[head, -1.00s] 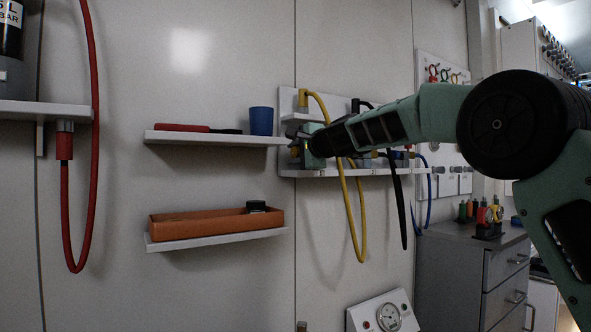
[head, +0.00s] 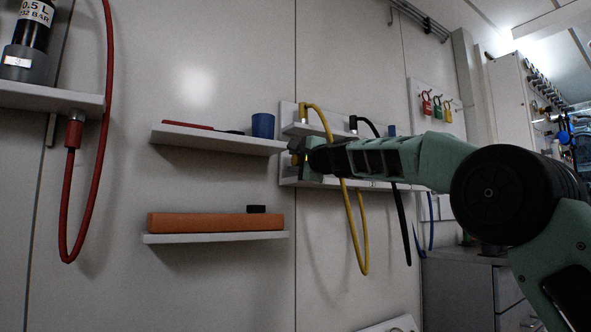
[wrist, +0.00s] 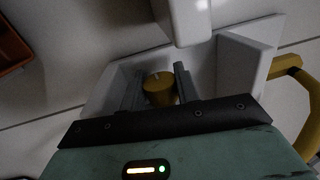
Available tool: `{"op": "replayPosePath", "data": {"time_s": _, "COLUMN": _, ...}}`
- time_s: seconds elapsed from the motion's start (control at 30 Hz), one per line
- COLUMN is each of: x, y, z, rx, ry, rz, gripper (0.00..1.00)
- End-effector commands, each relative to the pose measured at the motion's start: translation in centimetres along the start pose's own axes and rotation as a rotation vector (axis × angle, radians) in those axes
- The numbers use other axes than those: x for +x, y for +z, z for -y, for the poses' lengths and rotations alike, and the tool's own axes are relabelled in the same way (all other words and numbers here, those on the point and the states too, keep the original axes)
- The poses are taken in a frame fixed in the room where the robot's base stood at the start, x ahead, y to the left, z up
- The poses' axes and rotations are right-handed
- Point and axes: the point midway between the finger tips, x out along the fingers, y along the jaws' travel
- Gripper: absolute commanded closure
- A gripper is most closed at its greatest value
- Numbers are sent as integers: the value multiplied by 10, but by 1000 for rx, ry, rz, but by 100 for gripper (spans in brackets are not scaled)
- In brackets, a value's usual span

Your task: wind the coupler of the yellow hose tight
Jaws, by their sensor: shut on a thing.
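The yellow hose (head: 358,225) hangs in a loop from the wall panel in the head view, and part of it shows at the right of the wrist view (wrist: 300,100). My gripper (head: 297,152) is at the left end of the panel, under its upper ledge. In the wrist view my gripper (wrist: 158,82) has its two grey fingers on either side of the round yellow coupler (wrist: 158,90) and is shut on it. The coupler's far side is hidden. I cannot tell how tightly it is wound.
A black hose (head: 400,215) hangs to the right of the yellow one. A shelf (head: 225,143) with a blue cup (head: 262,125) is just left of my gripper. A lower shelf (head: 215,237) holds an orange tray (head: 215,222). A red hose (head: 68,205) hangs far left.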

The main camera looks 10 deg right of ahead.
Motion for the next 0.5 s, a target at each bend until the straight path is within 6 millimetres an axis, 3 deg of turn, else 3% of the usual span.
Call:
{"op": "replayPosePath", "data": {"time_s": 0.2, "x": 0, "y": 1, "z": 0, "rx": 2, "ry": 2, "rz": 2, "gripper": 92}}
{"op": "replayPosePath", "data": {"time_s": 0.23, "x": 0, "y": 1, "z": -1, "rx": 2, "ry": 3, "rz": 2, "gripper": 66}}
{"op": "replayPosePath", "data": {"time_s": 0.27, "x": 0, "y": 1, "z": -1, "rx": 2, "ry": 3, "rz": 2, "gripper": 60}}
{"op": "replayPosePath", "data": {"time_s": 0.5, "x": 0, "y": 0, "z": 0, "rx": 1, "ry": 2, "rz": 1, "gripper": 60}}
